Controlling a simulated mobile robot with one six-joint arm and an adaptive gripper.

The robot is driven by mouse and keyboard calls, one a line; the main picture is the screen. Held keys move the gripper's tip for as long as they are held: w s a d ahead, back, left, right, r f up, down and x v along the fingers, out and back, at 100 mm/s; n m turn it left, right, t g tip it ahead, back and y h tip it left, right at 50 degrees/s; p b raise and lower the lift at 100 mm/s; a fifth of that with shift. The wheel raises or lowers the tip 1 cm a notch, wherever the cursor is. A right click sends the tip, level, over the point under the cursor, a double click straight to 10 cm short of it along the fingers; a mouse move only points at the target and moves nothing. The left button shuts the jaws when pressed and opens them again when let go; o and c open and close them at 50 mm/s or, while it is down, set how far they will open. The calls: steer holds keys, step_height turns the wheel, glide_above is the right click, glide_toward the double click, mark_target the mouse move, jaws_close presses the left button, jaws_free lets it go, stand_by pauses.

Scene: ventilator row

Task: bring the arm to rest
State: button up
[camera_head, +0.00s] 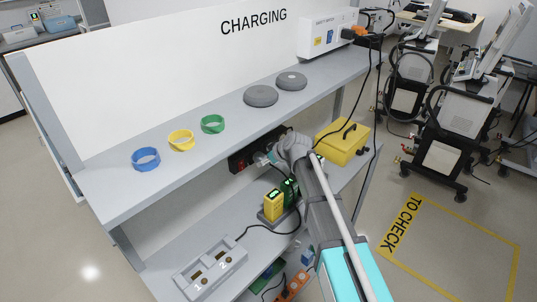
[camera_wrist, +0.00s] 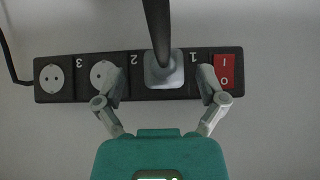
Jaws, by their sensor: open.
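My arm reaches from the bottom of the head view to the charging shelf unit. My gripper (camera_head: 266,159) is at a black power strip (camera_head: 243,158) under the upper shelf. In the wrist view my gripper (camera_wrist: 158,88) is open, with one finger on each side of a grey plug (camera_wrist: 164,70). The plug sits in the socket marked 1 of the strip (camera_wrist: 140,94), and its dark cable runs up out of the picture. A red rocker switch (camera_wrist: 226,71) is beside the right finger. Two sockets at the left, one partly behind the left finger, hold no plug.
Blue (camera_head: 146,159), yellow (camera_head: 181,140) and green (camera_head: 212,124) rings and two grey discs lie on the upper shelf (camera_head: 110,190). A yellow box (camera_head: 342,143), a charger with batteries (camera_head: 273,205) and hanging cables are near my arm. Wheeled ventilators (camera_head: 455,110) stand at right.

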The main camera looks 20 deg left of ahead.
steer(key=s+d+f+m+h, duration=0.2)
steer(key=s+d+m, duration=0.1)
steer(key=d, duration=0.9)
steer(key=s+d+f+m+h, duration=0.2)
steer(key=d+m, duration=0.1)
steer(key=d, duration=0.9)
steer(key=s+d+m+g+h, duration=0.1)
steer(key=s+d+m, duration=0.1)
steer(key=s+d, duration=0.2)
steer(key=s+d+m+g+h, duration=0.1)
steer(key=s+d+m, duration=0.2)
steer(key=d, duration=0.7)
steer(key=s+d+f+m+g+h, duration=0.1)
steer(key=s+d+m+h, duration=0.1)
steer(key=s+d, duration=0.3)
steer(key=d, duration=0.2)
steer(key=shift+s+d+m, duration=0.3)
steer(key=shift+d, duration=0.1)
